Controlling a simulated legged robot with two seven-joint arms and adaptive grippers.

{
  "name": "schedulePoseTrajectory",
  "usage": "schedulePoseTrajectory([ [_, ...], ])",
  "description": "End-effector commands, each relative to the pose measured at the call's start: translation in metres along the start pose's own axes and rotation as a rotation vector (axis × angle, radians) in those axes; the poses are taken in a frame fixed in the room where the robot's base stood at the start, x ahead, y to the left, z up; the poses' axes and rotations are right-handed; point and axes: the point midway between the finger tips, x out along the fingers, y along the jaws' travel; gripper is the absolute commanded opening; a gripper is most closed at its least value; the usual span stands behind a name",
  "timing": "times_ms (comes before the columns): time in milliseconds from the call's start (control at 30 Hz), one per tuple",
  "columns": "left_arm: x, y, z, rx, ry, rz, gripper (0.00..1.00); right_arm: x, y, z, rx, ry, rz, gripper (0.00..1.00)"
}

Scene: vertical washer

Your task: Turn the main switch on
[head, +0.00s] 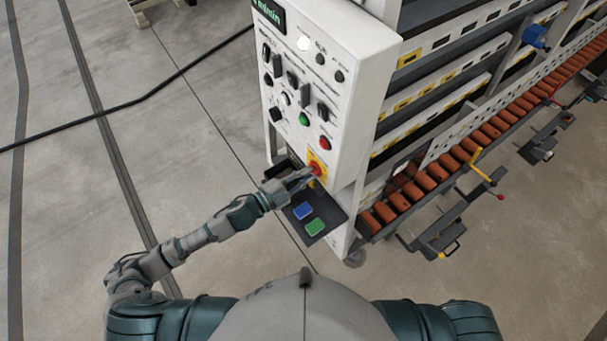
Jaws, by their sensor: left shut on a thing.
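The main switch (315,168) is a red knob on a yellow plate, low on the front of the white control panel (338,98). My left gripper (309,175) is at the switch, with its fingertips shut on the red knob. The fingers hide part of the knob, so its exact angle cannot be read. My right gripper is not in view.
Above the switch are a red button (325,143), a green button (304,119) and several black knobs. Below is a dark shelf (333,212) with a blue pad and a green pad. A roller conveyor (440,172) runs right. A black cable (120,105) crosses the open floor at left.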

Motion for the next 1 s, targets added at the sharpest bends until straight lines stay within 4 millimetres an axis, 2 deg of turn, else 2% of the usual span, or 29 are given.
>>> schedulePoseTrajectory([
  [433, -0.001, 0.004, 0.004, 0.009, -0.009, 0.005, 0.0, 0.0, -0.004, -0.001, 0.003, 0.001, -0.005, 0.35],
  [467, -0.001, 0.004, 0.004, 0.009, -0.009, 0.005, 0.15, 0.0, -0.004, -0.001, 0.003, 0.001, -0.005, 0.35],
  [500, -0.001, 0.004, 0.004, 0.009, -0.009, 0.005, 0.25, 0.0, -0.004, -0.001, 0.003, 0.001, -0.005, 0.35],
  [567, -0.001, 0.003, 0.003, 0.009, -0.008, 0.004, 0.38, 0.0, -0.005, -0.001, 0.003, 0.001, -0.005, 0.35],
  [867, -0.003, 0.001, 0.002, 0.008, -0.003, 0.001, 0.38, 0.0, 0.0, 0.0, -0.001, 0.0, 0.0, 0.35],
  [1000, -0.017, 0.001, 0.003, 0.008, -0.005, 0.001, 0.38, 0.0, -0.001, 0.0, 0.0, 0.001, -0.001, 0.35],
])
